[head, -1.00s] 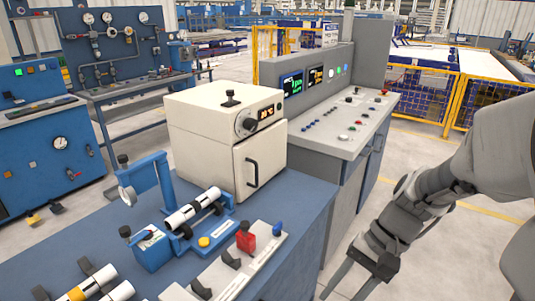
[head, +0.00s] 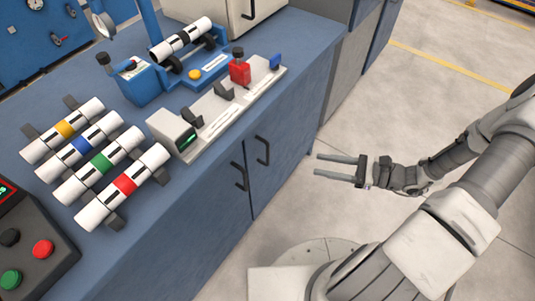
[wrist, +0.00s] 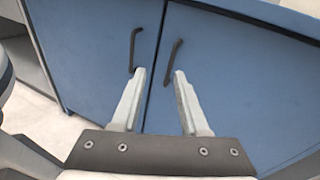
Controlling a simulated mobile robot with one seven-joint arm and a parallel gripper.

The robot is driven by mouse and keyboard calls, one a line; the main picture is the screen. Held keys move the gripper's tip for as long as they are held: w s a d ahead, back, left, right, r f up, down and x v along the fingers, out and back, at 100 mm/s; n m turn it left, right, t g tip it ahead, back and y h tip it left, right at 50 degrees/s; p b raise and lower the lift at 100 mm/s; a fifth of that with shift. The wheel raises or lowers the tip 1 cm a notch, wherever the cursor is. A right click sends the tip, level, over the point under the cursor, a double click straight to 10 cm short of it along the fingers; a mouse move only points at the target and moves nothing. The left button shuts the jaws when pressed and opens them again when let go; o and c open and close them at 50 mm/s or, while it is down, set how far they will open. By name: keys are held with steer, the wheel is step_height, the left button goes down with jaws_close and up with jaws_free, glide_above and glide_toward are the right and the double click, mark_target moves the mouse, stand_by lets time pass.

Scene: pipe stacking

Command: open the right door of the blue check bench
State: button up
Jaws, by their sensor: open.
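The blue check bench (head: 205,245) has two shut doors on its front, with a narrow seam between them. The right door (head: 290,135) has a dark curved handle (head: 264,150). The left door has its own dark handle (head: 241,177) beside the seam. In the wrist view, the right door (wrist: 240,85) and its handle (wrist: 172,62) lie ahead, and the handle's lower part shows between my fingers. My gripper (head: 317,164) is open and empty, pointing at the bench front. In the head view it is apart from the handle, across a gap.
Several colour-banded pipes (head: 100,160) lie in supports on the bench top. A control box (head: 35,240) is at lower left. The floor (head: 400,115) right of the bench is clear.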

step_height(320, 180, down, 4)
steer(key=m+t, duration=0.3)
steer(key=b, duration=0.4)
glide_toward(268, 150)
steer(key=x, duration=1)
steer(key=shift+w+f, duration=0.35)
steer(key=shift+f, duration=0.05)
jaws_close()
